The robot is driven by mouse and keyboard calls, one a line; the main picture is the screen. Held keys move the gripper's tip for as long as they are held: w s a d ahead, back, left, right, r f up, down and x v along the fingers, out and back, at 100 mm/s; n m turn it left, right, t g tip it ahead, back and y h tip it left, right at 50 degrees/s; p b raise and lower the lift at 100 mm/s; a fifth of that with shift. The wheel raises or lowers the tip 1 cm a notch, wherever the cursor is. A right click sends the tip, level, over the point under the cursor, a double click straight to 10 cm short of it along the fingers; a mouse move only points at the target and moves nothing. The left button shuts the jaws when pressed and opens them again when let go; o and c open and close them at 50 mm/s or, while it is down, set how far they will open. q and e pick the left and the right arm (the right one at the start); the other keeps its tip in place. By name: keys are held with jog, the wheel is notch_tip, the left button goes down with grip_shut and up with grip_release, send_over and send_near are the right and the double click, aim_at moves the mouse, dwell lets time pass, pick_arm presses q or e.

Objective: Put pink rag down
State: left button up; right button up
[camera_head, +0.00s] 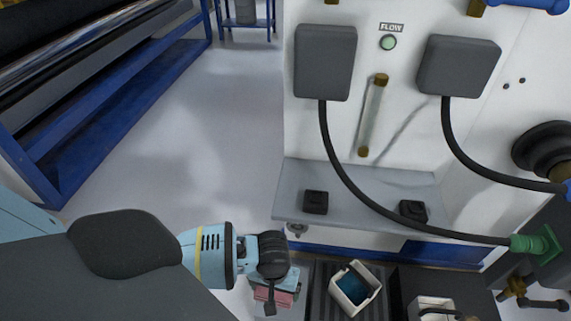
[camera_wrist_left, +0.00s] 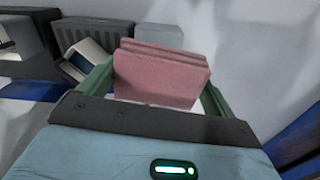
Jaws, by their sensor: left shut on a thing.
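The pink rag (camera_wrist_left: 160,75) is a folded, layered pad held between the two green fingers of my left gripper (camera_wrist_left: 158,85) in the left wrist view. In the head view the pink rag (camera_head: 272,296) shows only in part, under my left gripper (camera_head: 276,288) at the bottom centre. My left gripper is shut on it. The rag appears to be held in the air, though its height above anything below is hard to tell. My right gripper is not in view.
Right of the rag, a white container with blue inside (camera_head: 355,287) stands on a dark ribbed surface (camera_head: 320,290). A grey ledge (camera_head: 375,205) with two black blocks juts from the white machine (camera_head: 400,75). A black hose (camera_head: 385,205) crosses to a green fitting (camera_head: 535,243). Grey floor (camera_head: 235,150) lies open behind.

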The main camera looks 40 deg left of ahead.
pick_arm(q)
jog(key=s+a+f+b, duration=0.2)
jog(key=f+b, duration=0.2)
jog(key=f, duration=0.5)
jog(key=s+a+f+n+b, duration=0.1)
jog(key=s+a+f+b, duration=0.25)
jog(key=f, duration=0.45)
jog(key=s+a+f+b, duration=0.2)
jog(key=f+b, duration=0.2)
jog(key=f, duration=0.5)
jog(key=w+b, duration=0.2)
jog(key=w, duration=0.3)
jog(key=w+d+f+b, duration=0.1)
jog(key=w+b, duration=0.1)
jog(key=w, duration=0.3)
jog(key=w+b, duration=0.2)
jog(key=w, duration=0.2)
jog(key=shift+w+d+f, duration=0.15)
jog(key=shift+w+d, duration=0.2)
jog(key=shift+w, duration=0.55)
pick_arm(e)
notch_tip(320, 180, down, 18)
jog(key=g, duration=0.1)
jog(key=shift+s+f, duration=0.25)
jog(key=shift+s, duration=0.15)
